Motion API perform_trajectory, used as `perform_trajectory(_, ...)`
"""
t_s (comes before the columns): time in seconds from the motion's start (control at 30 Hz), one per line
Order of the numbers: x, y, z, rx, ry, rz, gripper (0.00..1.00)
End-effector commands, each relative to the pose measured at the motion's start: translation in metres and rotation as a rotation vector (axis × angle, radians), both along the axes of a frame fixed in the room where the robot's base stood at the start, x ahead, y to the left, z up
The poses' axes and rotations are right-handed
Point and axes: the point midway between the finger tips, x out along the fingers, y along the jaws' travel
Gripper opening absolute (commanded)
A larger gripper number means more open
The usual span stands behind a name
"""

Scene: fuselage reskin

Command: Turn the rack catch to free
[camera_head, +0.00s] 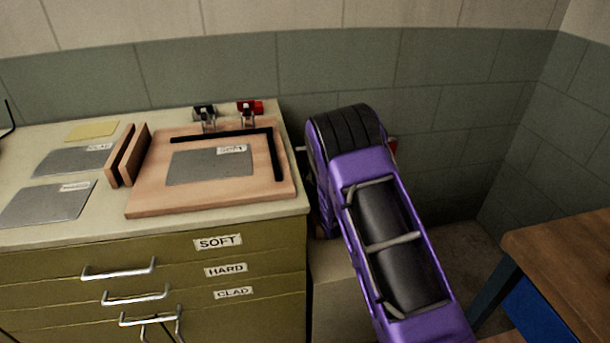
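I cannot make out a rack or its catch in the head view. A small red piece (393,147) shows at the back, right of centre, but most of what is around it is hidden and I cannot tell what it belongs to. My gripper is not in view.
An olive drawer cabinet (60,268) holds a wooden board (150,203) with a sheet labelled SOFT (205,169), black and red clamps (250,107), wooden blocks (125,158) and loose sheets (48,203). A wooden bench (570,258) stands right. Some floor (462,240) shows between.

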Motion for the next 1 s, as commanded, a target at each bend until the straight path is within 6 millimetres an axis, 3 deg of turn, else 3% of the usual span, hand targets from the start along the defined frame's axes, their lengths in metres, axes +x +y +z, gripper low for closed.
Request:
perform_trajectory(0.37,-0.009,-0.005,0.002,0.001,0.0,-0.002,0.53)
perform_trajectory(1.0,-0.133,-0.06,0.016,0.001,0.003,-0.002,0.53)
